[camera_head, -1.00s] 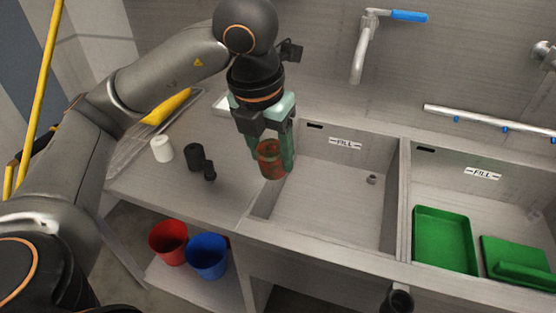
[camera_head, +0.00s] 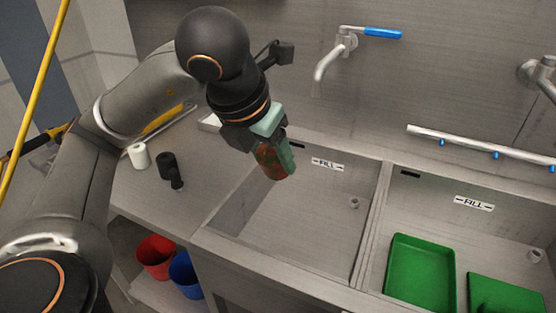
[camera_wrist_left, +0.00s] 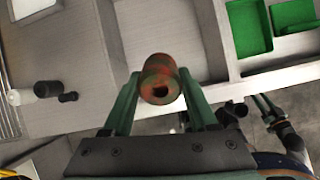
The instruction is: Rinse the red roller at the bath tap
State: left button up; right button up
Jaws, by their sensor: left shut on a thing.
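The red roller (camera_head: 271,162) is a short cylinder with green smears and a dark hole in its end. It also shows in the left wrist view (camera_wrist_left: 159,80). My left gripper (camera_head: 279,165) is shut on it and holds it tilted over the left basin (camera_head: 300,215). The bath tap (camera_head: 332,62), with its blue lever (camera_head: 382,33), is on the back wall, right of and apart from the roller. No water shows. My right gripper (camera_wrist_left: 266,106) is at the right of the left wrist view, small and dark; its opening is unclear.
A white roller (camera_head: 139,156) and black rollers (camera_head: 168,165) stand on the left counter. The right basin holds a green tray (camera_head: 422,272) and another green piece (camera_head: 505,292). A divider separates the basins. Red (camera_head: 156,256) and blue (camera_head: 185,274) buckets are below.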

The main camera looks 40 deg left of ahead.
pick_arm(q)
jog(key=shift+w+d, duration=0.1)
jog(key=shift+w, duration=0.05)
jog(key=shift+w+a+f, duration=0.15)
jog(key=shift+w, duration=0.45)
jog(key=shift+w+a+f, duration=0.1)
jog(key=shift+w, duration=0.45)
jog(key=w+a+f, duration=0.1)
jog(key=w+f, duration=0.1)
jog(key=w, duration=0.9)
jog(key=shift+w+a+p, duration=0.2)
jog(key=shift+a+p, duration=0.1)
jog(key=shift+a, duration=0.05)
jog(key=shift+f, duration=0.1)
jog(key=shift+s, duration=0.1)
